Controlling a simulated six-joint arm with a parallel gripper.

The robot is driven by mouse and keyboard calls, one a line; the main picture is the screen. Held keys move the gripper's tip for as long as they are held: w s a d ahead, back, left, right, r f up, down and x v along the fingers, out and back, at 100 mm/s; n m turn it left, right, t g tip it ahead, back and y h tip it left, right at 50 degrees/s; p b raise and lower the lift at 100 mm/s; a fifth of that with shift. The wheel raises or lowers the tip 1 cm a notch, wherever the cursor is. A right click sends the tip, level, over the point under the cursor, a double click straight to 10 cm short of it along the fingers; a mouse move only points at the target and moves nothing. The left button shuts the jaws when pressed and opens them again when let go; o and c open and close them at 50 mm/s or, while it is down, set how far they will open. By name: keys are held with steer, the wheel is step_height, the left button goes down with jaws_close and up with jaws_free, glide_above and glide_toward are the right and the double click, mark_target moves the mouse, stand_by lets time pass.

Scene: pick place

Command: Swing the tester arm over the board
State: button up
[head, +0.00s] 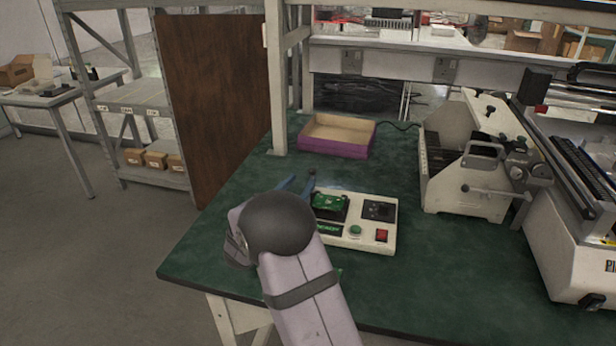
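The tester (372,236) is a pale box on the green bench, right of my arm. It has a dark plate with a knob (380,210), a green button, a red switch and a green label. A green board (328,201) lies on its dark bed at the left. My gripper (298,183) is mostly hidden behind my arm; two blue-grey prongs that look like its fingers show just left of the board. A small dark knob (312,171) is at the right prong's tip, perhaps the tester arm's end. I cannot tell whether they touch, or how the tester arm lies.
A purple-sided tray (334,136) stands at the back of the bench. A beige machine (470,165) and a larger one (570,215) fill the right side. A bench post (277,80) rises at the back left. The front right of the bench is clear.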

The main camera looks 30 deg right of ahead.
mark_target(311, 173)
steer(key=shift+x, duration=2.95)
jaws_close()
